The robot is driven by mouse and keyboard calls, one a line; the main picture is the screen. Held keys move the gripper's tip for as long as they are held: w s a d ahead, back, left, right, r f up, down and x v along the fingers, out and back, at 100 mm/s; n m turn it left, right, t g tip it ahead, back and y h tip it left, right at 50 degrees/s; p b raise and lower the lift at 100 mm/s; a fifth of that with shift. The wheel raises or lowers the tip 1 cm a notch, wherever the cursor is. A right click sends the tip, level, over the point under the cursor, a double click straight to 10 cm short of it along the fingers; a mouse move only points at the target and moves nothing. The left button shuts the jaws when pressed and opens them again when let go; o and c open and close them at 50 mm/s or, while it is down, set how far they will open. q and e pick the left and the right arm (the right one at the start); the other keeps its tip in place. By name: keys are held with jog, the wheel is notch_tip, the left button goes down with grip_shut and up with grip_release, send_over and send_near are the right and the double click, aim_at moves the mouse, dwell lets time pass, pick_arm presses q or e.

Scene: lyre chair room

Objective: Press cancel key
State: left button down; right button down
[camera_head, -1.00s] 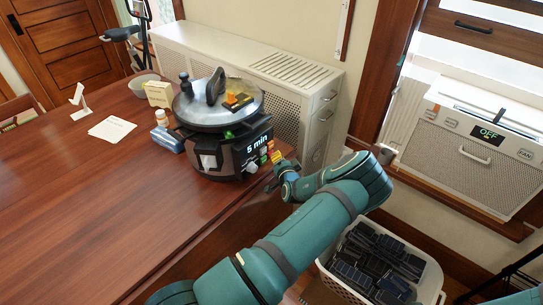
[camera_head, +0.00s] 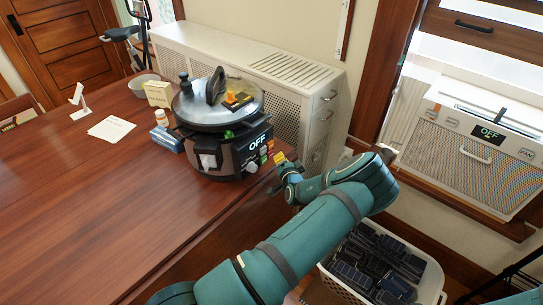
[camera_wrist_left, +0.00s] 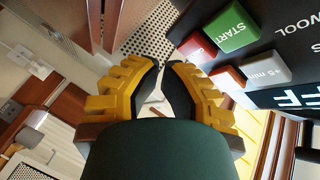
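The cooker (camera_head: 225,130) stands at the table's right corner, with a dark front panel. Its display reads OFF (camera_head: 258,141). In the left wrist view the panel fills the upper right: a green START key (camera_wrist_left: 225,27), a red key (camera_wrist_left: 198,48) partly hidden, a white "+5 min" key (camera_wrist_left: 265,68), and another red key (camera_wrist_left: 228,80) partly hidden by a finger. No cancel label is readable. My left gripper (camera_head: 279,158) is just right of the panel. In the wrist view its yellow fingers (camera_wrist_left: 162,70) are nearly together, empty, and appear apart from the keys. My right gripper is out of view.
The wooden table (camera_head: 90,190) carries a bowl (camera_head: 143,84), a small box (camera_head: 159,93), a bottle (camera_head: 161,117) and a paper (camera_head: 111,129). A white cabinet (camera_head: 245,65) stands behind the cooker.

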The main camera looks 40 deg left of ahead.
pick_arm(q)
jog(key=shift+s+d+b, duration=0.15)
jog(key=shift+d+b, duration=0.25)
jog(key=shift+d, duration=2.1)
